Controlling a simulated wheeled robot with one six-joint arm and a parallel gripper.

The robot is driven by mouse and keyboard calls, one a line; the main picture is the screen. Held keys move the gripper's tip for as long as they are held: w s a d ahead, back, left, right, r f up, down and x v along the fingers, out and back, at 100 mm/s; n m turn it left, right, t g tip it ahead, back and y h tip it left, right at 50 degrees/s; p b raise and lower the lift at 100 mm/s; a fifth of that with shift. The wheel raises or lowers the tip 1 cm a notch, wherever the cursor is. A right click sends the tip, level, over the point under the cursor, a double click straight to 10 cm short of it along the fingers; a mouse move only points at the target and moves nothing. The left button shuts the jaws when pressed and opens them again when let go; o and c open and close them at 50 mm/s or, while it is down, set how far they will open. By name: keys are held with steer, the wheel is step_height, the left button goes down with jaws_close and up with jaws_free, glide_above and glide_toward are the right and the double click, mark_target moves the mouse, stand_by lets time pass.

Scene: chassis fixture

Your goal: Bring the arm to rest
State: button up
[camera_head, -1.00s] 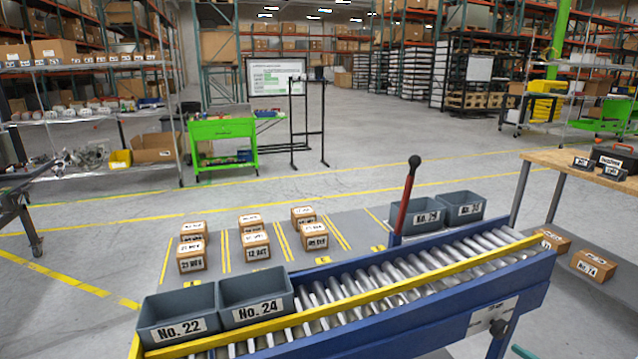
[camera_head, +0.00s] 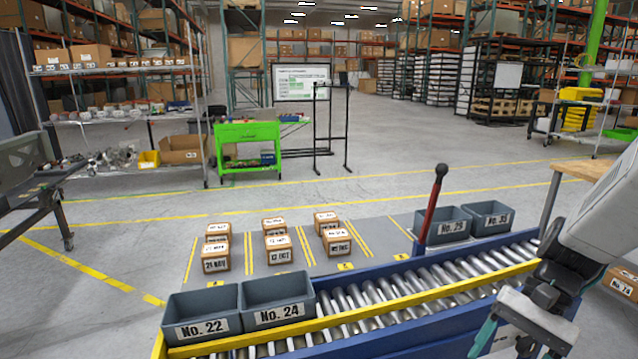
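My arm reaches in from the right edge, with a pale grey link and a dark wrist over the right end of the roller conveyor (camera_head: 400,296). My gripper (camera_head: 510,345) hangs at the lower right in front of the conveyor's blue side. A teal finger piece shows at its left, and the bottom edge of the picture cuts off the rest. Its opening and anything between its fingers cannot be made out.
Grey bins No. 22 (camera_head: 202,314) and No. 24 (camera_head: 278,301) sit at the conveyor's left end. Two more grey bins (camera_head: 443,227) (camera_head: 487,217) stand behind it by a red lever (camera_head: 430,212). Several small boxes (camera_head: 277,248) stand on the floor mat. Open floor lies beyond.

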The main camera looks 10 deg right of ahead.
steer(key=s+a+r+n+t+h, duration=0.4)
steer(key=a+r+n+h, duration=0.2)
steer(key=r, duration=0.5)
steer(key=a+n, duration=0.2)
steer(key=n, duration=0.1)
steer(key=shift+s+a+r+h, duration=0.15)
steer(key=shift+s+r+h, duration=0.1)
steer(key=shift+h, duration=0.15)
